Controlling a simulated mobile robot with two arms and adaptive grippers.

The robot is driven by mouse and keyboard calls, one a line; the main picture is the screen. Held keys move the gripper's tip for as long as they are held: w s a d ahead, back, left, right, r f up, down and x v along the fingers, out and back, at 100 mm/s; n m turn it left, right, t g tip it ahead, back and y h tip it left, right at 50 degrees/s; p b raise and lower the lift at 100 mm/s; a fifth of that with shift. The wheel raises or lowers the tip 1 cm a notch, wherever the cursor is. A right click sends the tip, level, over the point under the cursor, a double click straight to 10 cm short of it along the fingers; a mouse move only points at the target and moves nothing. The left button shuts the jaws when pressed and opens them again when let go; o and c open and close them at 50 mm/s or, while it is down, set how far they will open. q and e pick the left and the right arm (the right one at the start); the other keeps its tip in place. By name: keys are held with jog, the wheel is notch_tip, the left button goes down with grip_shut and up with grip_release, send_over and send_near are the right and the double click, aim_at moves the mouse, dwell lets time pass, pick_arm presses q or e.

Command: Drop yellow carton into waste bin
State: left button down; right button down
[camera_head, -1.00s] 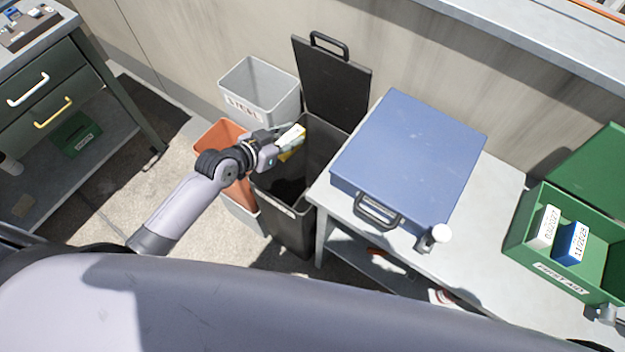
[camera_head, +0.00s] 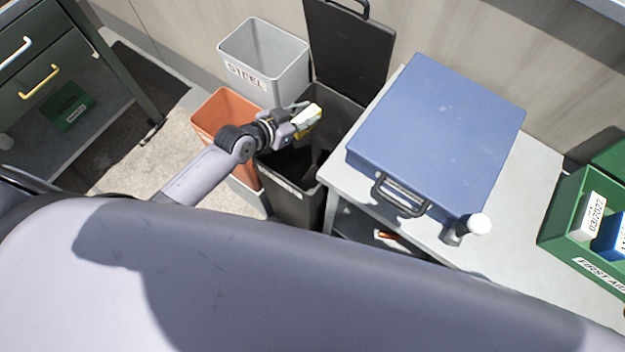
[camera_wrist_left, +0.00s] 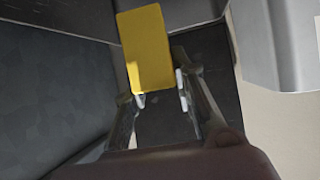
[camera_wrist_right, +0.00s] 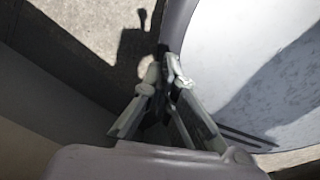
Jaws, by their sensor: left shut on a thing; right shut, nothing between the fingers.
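The yellow carton (camera_head: 306,122) is held by my left gripper (camera_head: 298,120) over the opening of the dark waste bin (camera_head: 292,186), whose lid (camera_head: 348,42) stands open against the wall. In the left wrist view the yellow carton (camera_wrist_left: 147,48) sits at the fingertips of my left gripper (camera_wrist_left: 160,99), with dark bin walls around it. My right gripper (camera_wrist_right: 162,62) shows in the right wrist view, shut and empty, above the floor beside my own body. It is not visible in the head view.
A grey bin labelled STEEL (camera_head: 262,58) and an orange bin (camera_head: 215,112) stand left of the waste bin. A table (camera_head: 345,190) to its right carries a blue case (camera_head: 440,130) and a green first aid box (camera_head: 565,238). A green drawer cabinet (camera_head: 50,62) stands at left.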

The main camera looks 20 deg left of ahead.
pick_arm(q)
jog(key=c, duration=1.2)
grip_release()
jog(key=shift+c, duration=0.2)
jog(key=v, duration=1.2)
jog(key=shift+s+f, duration=0.1)
